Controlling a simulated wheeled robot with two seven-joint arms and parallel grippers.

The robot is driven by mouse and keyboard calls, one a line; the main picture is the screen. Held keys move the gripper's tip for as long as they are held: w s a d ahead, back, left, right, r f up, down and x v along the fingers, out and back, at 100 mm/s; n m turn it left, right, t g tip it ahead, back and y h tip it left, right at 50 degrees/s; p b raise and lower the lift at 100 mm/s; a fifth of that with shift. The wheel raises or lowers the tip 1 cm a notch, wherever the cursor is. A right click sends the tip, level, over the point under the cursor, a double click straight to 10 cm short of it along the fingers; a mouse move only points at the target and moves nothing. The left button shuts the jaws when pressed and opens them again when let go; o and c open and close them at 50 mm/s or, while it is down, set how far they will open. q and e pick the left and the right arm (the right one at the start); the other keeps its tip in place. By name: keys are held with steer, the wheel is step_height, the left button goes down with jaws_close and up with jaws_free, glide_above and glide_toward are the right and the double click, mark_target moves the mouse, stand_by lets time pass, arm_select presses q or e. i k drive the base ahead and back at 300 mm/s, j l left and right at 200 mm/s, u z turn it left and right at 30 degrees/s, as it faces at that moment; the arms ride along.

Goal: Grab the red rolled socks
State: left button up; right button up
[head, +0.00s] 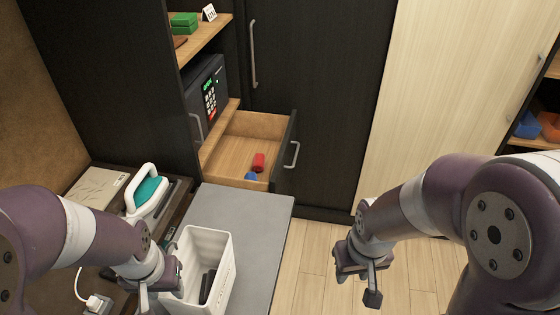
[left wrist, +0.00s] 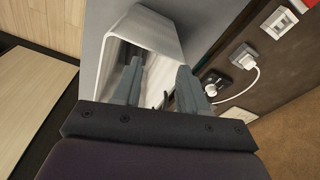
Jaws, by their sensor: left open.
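The red rolled socks (head: 259,161) lie in the open wooden drawer (head: 231,158), near its front right, with a small blue item (head: 250,177) beside them. My left gripper (head: 160,291) is open and empty at the left side of a white bin, well short of the drawer. In the left wrist view its two fingers (left wrist: 160,75) are apart in front of the bin. My right gripper (head: 367,277) hangs over the floor to the right of the drawer and grey surface. Its finger gap is not clear.
The white bin (head: 222,255) stands on the grey surface (head: 262,213) with a dark item inside. A clothes iron (head: 148,192) and a plugged-in charger (head: 97,303) are at left. A safe (head: 206,92) sits beside the drawer; the drawer front has a handle (head: 294,154).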

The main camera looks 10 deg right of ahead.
mark_target(258, 162)
steer(key=i+l, duration=0.3)
steer(key=l, duration=0.15)
steer(key=i+l, duration=0.25)
steer(key=l, duration=0.2)
steer(key=i+l, duration=0.3)
steer(key=l, duration=0.15)
steer(key=i+l, duration=0.3)
steer(key=l, duration=0.15)
steer(key=i+j, duration=0.1)
steer(key=i, duration=1)
steer(key=j+z, duration=0.05)
